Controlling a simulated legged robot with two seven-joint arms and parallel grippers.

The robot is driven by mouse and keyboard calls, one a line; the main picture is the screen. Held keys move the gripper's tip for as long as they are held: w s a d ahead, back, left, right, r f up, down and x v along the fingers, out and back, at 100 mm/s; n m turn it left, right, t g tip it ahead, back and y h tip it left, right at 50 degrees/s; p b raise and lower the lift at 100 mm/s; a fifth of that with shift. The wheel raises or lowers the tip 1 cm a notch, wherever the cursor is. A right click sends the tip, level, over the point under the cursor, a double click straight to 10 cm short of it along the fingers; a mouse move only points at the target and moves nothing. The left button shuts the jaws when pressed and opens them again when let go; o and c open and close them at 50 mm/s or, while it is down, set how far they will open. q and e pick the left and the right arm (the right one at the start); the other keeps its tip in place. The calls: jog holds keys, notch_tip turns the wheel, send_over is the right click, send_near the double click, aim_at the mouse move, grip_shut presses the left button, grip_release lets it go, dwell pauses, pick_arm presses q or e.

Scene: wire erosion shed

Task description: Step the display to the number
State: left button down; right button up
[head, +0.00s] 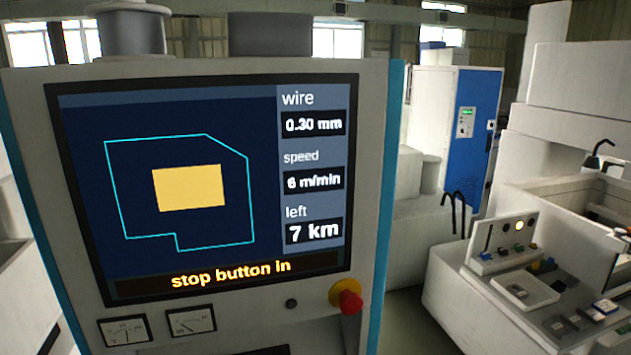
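The display (200,190) fills the left half of the head view, set in a pale upright cabinet. It reads wire 0.30 mm, speed 6 m/min and left 7 km (314,232). A cyan outline surrounds a yellow rectangle (188,188) on dark blue. A bottom line (231,274) reads "stop button in". A red stop button (349,302) on a yellow base is below the screen's right corner. Neither of my grippers is in view.
Two dial gauges (190,321) are below the screen. A blue-doored cabinet (468,135) stands behind. A strip of floor (405,320) is clear between cabinet and panel.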

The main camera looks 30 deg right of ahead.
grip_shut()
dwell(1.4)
